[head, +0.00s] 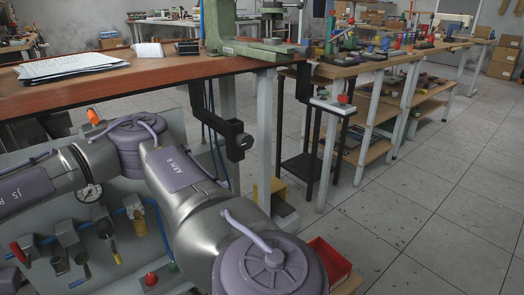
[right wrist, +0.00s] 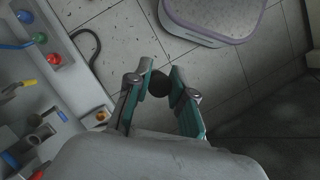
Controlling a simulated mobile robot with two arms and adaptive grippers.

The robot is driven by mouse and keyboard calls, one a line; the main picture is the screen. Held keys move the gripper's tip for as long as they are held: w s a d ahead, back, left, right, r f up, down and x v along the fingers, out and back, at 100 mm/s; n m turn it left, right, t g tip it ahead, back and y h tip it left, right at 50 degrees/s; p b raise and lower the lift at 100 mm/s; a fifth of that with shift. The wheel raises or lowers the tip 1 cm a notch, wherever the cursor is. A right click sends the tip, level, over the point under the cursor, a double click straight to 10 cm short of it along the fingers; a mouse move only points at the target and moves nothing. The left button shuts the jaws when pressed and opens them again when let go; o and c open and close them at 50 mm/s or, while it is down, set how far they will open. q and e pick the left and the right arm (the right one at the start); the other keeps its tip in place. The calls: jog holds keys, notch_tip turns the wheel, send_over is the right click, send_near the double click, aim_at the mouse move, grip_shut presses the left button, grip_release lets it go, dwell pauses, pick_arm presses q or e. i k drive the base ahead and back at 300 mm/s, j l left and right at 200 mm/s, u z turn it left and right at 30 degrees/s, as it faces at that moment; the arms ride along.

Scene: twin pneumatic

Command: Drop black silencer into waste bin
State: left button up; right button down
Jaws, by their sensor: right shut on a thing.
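In the right wrist view, my right gripper (right wrist: 160,78) is shut on a small dark round thing, the black silencer (right wrist: 159,84), held between its two teal fingertips. Only one end of the silencer shows. A rounded container with a pale lilac rim, which looks like the waste bin (right wrist: 245,38), is at the top of this view, partly cut off. The gripper is apart from it, below and to its left in the picture. Neither gripper shows in the head view, where my own arm fills the lower middle. My left gripper is in no view.
A pneumatic panel (right wrist: 28,110) with coloured buttons and fittings lies on the left of the wrist view. A dark cable (right wrist: 85,38) is beside it. In the head view, a wooden bench (head: 150,76) stands behind my arm. Tiled floor (head: 440,200) is clear at right.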

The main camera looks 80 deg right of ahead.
aim_at(326, 271)
jog(key=z, duration=3.25)
